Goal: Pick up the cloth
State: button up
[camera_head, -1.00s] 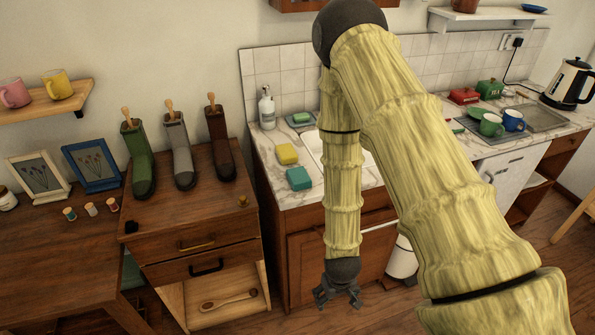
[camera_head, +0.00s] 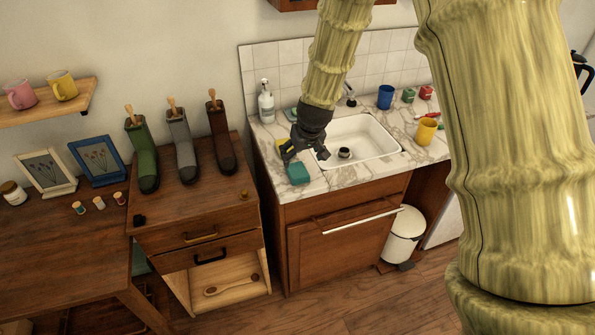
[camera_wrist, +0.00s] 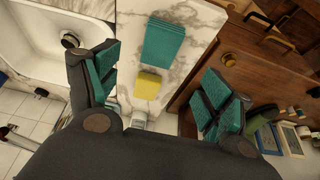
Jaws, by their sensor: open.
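A teal folded cloth (camera_head: 299,173) lies on the marble counter by the left front of the sink. It also shows in the wrist view (camera_wrist: 163,42), flat and near the counter's edge. A yellow sponge-like block (camera_wrist: 148,85) lies beside it; in the head view my gripper partly covers it (camera_head: 281,146). My gripper (camera_head: 306,156) is above the counter, just behind and over the cloth in the head view. Its jaws are open and empty. In the wrist view the cloth and yellow block appear between the two spread fingers, with the cloth farther out.
The white sink basin (camera_head: 365,138) is right of the cloth. A soap bottle (camera_head: 266,104) stands behind, near the tiled wall. A wooden cabinet (camera_head: 190,215) bearing several boots stands left of the counter, across a gap. A yellow mug (camera_head: 426,132) stands right of the sink.

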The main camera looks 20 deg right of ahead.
jog(key=p, duration=0.1)
send_over(298, 171)
jog(key=s, duration=0.2)
jog(key=shift+w+d+f, duration=0.1)
jog(key=shift+f, duration=2.05)
jog(key=shift+p+x, duration=0.55)
jog(key=shift+x, duration=0.25)
jog(key=shift+s+p+x, duration=0.1)
jog(key=shift+p+x, duration=0.25)
jog(key=shift+x, duration=0.6)
jog(key=shift+s+p+x, duration=0.15)
jog(key=shift+p+x, duration=0.2)
jog(key=shift+x, duration=0.55)
jog(key=shift+f, duration=0.1)
jog(key=c, duration=1)
